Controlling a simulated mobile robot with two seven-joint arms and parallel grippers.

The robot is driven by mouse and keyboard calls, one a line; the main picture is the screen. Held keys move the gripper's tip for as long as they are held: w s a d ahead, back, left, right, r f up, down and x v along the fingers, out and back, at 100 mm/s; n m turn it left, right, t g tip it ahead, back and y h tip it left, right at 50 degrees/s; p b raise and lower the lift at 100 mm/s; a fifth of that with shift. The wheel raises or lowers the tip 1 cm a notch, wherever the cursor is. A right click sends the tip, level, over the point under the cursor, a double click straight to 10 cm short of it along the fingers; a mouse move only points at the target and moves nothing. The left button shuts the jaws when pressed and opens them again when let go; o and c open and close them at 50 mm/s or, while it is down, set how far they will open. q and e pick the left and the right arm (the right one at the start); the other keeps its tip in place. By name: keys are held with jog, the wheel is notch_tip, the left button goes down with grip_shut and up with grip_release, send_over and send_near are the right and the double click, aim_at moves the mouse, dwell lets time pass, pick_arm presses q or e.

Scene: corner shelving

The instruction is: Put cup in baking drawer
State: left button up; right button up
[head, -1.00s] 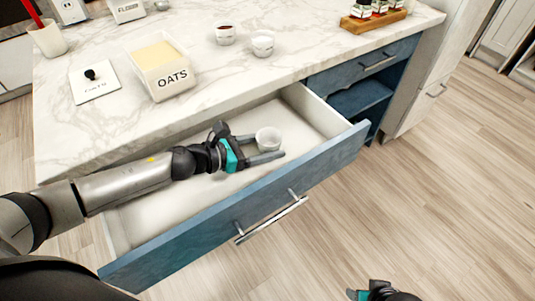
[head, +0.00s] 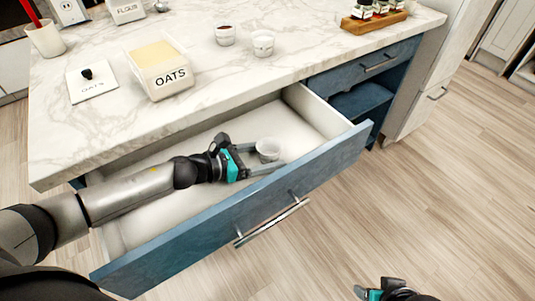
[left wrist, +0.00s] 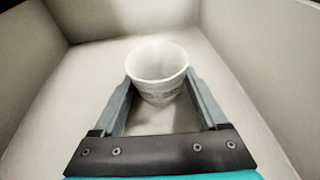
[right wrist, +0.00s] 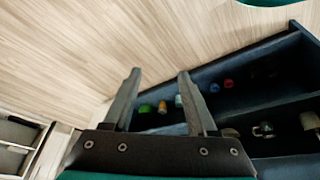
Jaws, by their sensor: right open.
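A small white cup (head: 268,150) is inside the open baking drawer (head: 240,215), upright and toward its right part. My left gripper (head: 262,158) reaches into the drawer with its two fingers on either side of the cup. In the left wrist view the cup (left wrist: 158,72) sits between the fingertips, which appear to touch its sides. I cannot tell if its base rests on the drawer floor. My right gripper (right wrist: 158,75) is open and empty, low at the bottom right of the head view.
The marble counter (head: 215,85) above the drawer holds an oats container (head: 160,70), its lid (head: 92,82), two small cups and a wooden bottle rack (head: 374,22). Open shelves (right wrist: 270,95) with small items show in the right wrist view. The drawer interior is otherwise clear.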

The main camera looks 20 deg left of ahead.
pick_arm(q)
jog(key=o, duration=0.3)
pick_arm(e)
jog(key=shift+f, duration=0.1)
pick_arm(q)
jog(key=shift+r, duration=0.2)
jog(key=p+v, duration=0.2)
jog(key=v, duration=0.8)
jog(key=shift+s+r, duration=0.1)
jog(key=shift+p+v, duration=0.4)
jog(key=shift+v, duration=0.45)
pick_arm(e)
jog(key=shift+g, duration=0.5)
jog(key=shift+s+d+f, duration=0.1)
jog(key=shift+s+f, duration=0.15)
jog(key=shift+f, duration=0.7)
jog(key=shift+s+a+f, duration=0.1)
jog(key=shift+s+f, duration=0.15)
jog(key=shift+f, duration=0.7)
jog(key=shift+s+d+f, duration=0.1)
jog(key=shift+s+f, duration=0.15)
jog(key=shift+f, duration=0.7)
